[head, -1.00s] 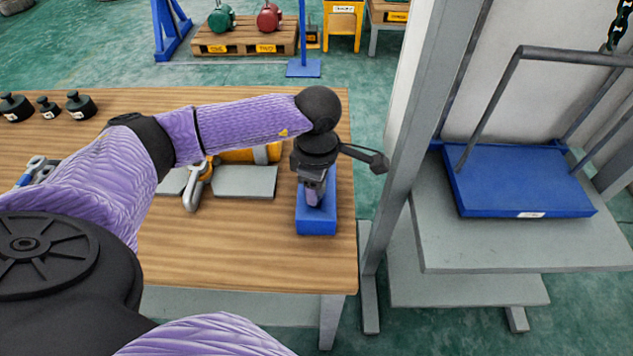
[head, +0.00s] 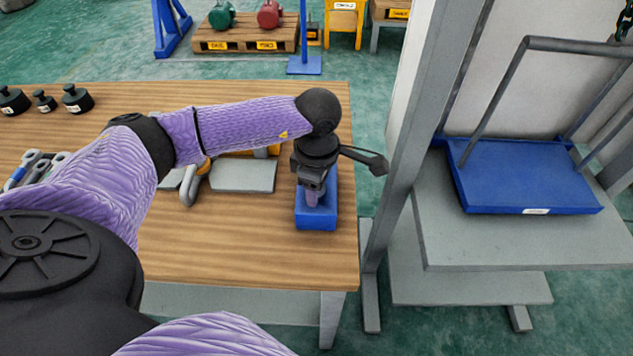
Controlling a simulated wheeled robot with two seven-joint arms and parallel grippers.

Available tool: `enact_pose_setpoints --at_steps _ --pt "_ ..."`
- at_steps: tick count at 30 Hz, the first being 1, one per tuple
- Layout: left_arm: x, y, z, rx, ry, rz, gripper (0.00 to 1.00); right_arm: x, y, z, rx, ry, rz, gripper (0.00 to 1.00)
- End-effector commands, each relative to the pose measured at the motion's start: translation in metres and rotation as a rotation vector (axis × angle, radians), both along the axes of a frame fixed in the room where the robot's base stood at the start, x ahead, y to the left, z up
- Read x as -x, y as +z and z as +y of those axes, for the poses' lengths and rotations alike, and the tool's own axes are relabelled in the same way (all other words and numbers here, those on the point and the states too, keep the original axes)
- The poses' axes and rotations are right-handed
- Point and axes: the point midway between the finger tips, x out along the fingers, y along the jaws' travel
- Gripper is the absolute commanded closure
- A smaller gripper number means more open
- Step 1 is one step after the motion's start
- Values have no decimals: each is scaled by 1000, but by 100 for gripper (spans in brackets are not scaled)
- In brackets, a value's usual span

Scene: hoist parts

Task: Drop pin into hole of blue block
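The blue block (head: 318,219) sits on the wooden table near its right edge. My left gripper (head: 313,203) points down directly over it and covers much of its top. The fingertips are small and partly hidden by the wrist, so I cannot tell whether they are open or shut. I cannot make out the pin or the hole in the block. My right gripper is not in view.
Grey plates (head: 243,176) and a hook-like part (head: 191,184) lie left of the block. Black weights (head: 77,99) and tools (head: 31,170) are farther left. A grey post (head: 412,140) and a blue platform (head: 530,180) stand to the right. The table front is clear.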

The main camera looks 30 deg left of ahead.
Motion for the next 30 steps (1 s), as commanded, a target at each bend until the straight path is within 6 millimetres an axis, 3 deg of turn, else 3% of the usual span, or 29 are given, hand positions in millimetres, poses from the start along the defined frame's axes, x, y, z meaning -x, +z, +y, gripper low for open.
enact_pose_setpoints --at_steps 1,6,14,24,30 --pt "0 0 0 0 0 -1 44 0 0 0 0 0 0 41" --pt "0 0 0 0 0 0 11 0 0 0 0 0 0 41" --pt "0 1 0 0 0 0 11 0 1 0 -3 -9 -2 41" --pt "-1 83 -1 0 -1 -4 11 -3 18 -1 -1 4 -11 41" --pt "0 100 -1 1 0 0 11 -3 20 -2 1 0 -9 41"
